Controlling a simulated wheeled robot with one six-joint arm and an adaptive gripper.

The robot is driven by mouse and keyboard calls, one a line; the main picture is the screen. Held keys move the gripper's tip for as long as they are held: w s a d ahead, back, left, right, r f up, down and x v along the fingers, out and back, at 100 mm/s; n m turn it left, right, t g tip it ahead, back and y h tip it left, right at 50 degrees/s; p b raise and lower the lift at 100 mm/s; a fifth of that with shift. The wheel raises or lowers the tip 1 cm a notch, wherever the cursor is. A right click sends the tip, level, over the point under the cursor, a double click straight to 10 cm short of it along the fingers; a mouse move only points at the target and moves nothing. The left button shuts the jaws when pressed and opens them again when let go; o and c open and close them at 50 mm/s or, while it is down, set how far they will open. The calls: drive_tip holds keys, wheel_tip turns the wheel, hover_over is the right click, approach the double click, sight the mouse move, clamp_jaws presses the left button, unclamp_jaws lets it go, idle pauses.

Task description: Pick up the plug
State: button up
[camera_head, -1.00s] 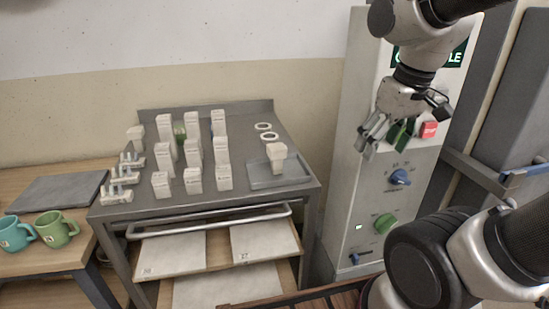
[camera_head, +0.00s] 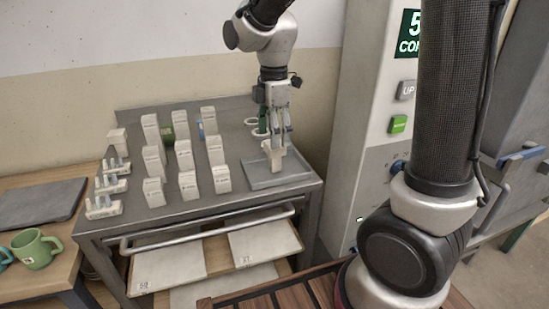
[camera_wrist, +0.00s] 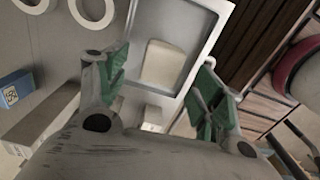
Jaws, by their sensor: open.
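The plug (camera_head: 273,159) is an off-white, tapered piece standing in the shallow grey tray (camera_head: 299,175) on the right of the metal bench top. My gripper (camera_head: 275,138) points down over it, with its fingers at or just above the plug's top and partly hiding it. In the wrist view the plug (camera_wrist: 164,64) shows between the two green-padded fingers (camera_wrist: 160,85), which stand apart with nothing held. I cannot tell whether a finger touches it.
Several white upright blocks (camera_head: 183,155) stand in rows left of the tray. White rings (camera_wrist: 93,10) lie behind it. A control cabinet with a green button (camera_head: 398,124) stands to the right. Open drawers (camera_head: 265,243) jut out below the bench.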

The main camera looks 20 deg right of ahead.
sight(275, 157)
wheel_tip(275, 157, down, 4)
drive_tip(key=shift+d+r, duration=0.1)
drive_tip(key=shift+c, duration=0.2)
drive_tip(key=c, duration=1.1)
